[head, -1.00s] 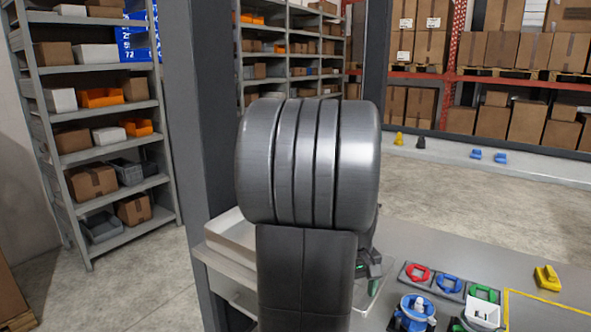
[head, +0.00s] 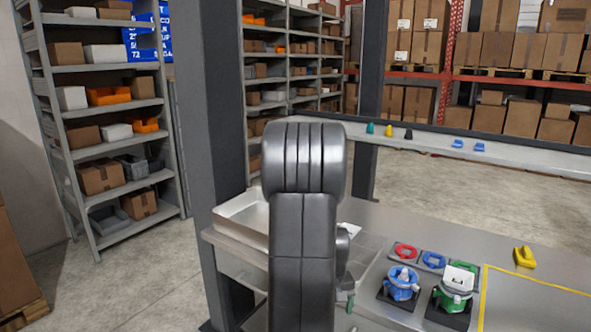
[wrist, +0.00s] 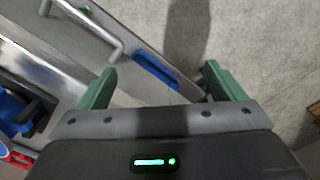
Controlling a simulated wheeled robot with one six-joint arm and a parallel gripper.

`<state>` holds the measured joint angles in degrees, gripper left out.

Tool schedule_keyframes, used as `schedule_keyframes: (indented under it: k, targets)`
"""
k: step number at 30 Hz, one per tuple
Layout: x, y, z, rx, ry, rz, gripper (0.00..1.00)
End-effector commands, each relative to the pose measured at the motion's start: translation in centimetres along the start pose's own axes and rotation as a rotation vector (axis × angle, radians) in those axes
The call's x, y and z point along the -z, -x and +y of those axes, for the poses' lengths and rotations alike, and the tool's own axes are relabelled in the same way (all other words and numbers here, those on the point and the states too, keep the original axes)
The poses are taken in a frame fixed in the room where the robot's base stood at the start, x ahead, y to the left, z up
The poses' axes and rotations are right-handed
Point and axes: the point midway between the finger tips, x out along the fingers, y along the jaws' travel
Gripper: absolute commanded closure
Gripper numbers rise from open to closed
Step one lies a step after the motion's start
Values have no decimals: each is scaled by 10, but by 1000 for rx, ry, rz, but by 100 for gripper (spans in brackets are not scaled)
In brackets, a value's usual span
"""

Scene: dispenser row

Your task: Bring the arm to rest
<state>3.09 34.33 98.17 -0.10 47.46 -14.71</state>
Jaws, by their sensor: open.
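My arm stands upright in the middle of the head view and hides part of the bench behind it. My gripper shows in the wrist view (wrist: 162,85), its two green fingers wide apart with nothing held between them. Beyond the fingers are a grey metal edge, a blue strip (wrist: 155,72) and the concrete floor. In the head view the gripper is mostly hidden by my arm.
The grey bench (head: 400,228) bears a shallow tray (head: 243,212), a blue holder (head: 402,283), a green holder (head: 455,290) and a yellow piece (head: 524,258). A dark post (head: 212,120) stands left of my arm. A shelf ledge (head: 420,143) runs behind.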

Motion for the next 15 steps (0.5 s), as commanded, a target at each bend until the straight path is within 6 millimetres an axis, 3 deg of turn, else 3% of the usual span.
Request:
schedule_keyframes:
  k: [15]
  targets:
    - [23, -78, -23, 1, -59, -2, 11]
